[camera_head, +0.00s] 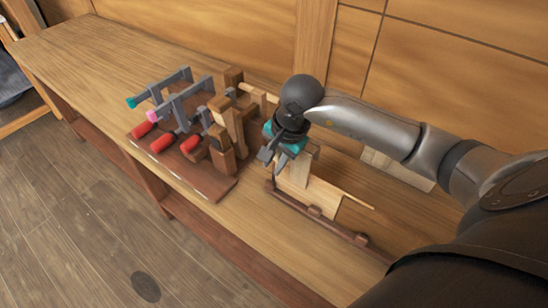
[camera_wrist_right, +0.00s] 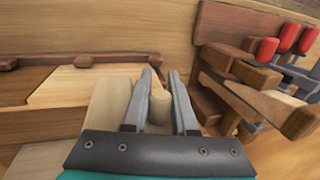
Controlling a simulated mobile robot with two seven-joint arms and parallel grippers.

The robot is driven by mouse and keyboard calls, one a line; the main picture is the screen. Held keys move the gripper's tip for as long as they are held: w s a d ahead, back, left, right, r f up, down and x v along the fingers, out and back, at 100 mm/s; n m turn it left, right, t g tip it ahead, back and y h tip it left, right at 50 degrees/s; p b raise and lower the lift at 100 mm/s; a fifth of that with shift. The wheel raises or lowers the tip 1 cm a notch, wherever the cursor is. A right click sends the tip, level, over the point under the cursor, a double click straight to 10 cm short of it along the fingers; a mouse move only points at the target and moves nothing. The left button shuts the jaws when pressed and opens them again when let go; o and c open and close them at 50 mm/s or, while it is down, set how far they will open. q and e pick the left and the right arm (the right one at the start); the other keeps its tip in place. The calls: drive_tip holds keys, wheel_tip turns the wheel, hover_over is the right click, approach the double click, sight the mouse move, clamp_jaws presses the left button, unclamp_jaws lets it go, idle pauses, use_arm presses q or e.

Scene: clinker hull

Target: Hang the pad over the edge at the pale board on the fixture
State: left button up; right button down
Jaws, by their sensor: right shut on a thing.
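My right gripper (camera_head: 270,155) points down above the bench at the near side of the fixture. In the wrist view its two fingers (camera_wrist_right: 160,80) are closed on a pale round wooden knob (camera_wrist_right: 159,106), which I take to be part of the pad. A pale upright block (camera_head: 294,172) shows below the gripper in the head view; whether it is one piece with the knob I cannot tell. The pale board (camera_head: 322,197) lies against the fixture's dark rail (camera_head: 318,213), just right of the gripper. It also shows in the wrist view (camera_wrist_right: 75,84). My left gripper is out of view.
A dark red-brown board (camera_head: 205,183) with several clamps, red handles (camera_head: 162,142) and wooden clamp pieces (camera_head: 221,150) stands close left of my gripper. A wooden wall (camera_head: 240,30) runs behind the bench. The bench top (camera_head: 90,60) is clear at the far left.

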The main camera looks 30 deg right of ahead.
drive_tip(key=shift+f+b, duration=3)
drive_tip(key=shift+f, duration=0.8)
drive_tip(key=shift+f+b, duration=0.3)
drive_tip(key=shift+b, duration=0.1)
drive_tip(key=c, duration=0.6)
unclamp_jaws()
drive_tip(key=shift+c, duration=0.2)
drive_tip(key=shift+r, duration=0.1)
drive_tip(key=p+v, duration=0.1)
drive_tip(key=v, duration=1.4)
drive_tip(key=shift+a, duration=0.1)
